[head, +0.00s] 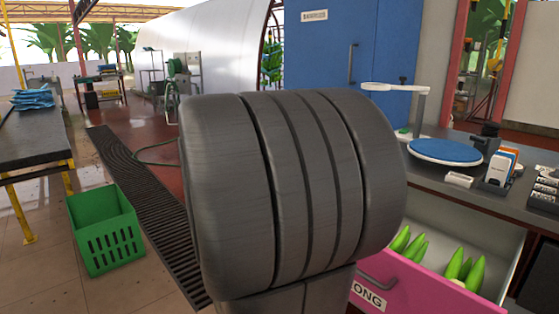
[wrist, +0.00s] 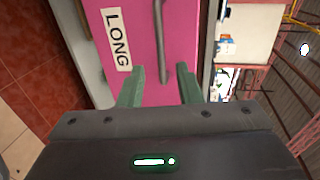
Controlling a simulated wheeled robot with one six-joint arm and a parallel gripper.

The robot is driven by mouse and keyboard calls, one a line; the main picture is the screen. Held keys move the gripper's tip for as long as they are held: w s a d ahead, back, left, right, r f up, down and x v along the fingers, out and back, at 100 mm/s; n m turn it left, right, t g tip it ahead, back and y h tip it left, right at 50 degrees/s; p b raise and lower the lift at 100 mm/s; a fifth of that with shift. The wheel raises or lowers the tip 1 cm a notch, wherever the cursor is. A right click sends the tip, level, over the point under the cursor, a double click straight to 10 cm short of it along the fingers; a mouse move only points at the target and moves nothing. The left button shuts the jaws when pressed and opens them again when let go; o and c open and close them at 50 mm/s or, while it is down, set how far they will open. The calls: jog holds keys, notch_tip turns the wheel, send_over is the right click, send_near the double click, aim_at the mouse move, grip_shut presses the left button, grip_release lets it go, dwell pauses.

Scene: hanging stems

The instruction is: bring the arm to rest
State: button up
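My gripper (wrist: 160,84) shows in the wrist view with its two green fingers spread apart and nothing gripped between them. It faces the pink drawer front (wrist: 125,80), which bears a LONG label (wrist: 116,40). The grey bar handle (wrist: 159,40) appears in line with the gap between the fingers; how far off it is, I cannot tell. In the head view, my large dark arm link fills the middle and hides the gripper. The pink drawer (head: 437,287) stands open at the lower right, with green banana bunches (head: 463,270) inside.
The grey counter (head: 450,190) above the drawer carries a scale with a round blue top (head: 445,151) and small boxes. A green crate (head: 105,230) stands on the floor at left, near a dark table (head: 35,130).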

aim_at(355, 272)
jog(key=shift+b+x, duration=1.15)
jog(key=shift+x, duration=4.35)
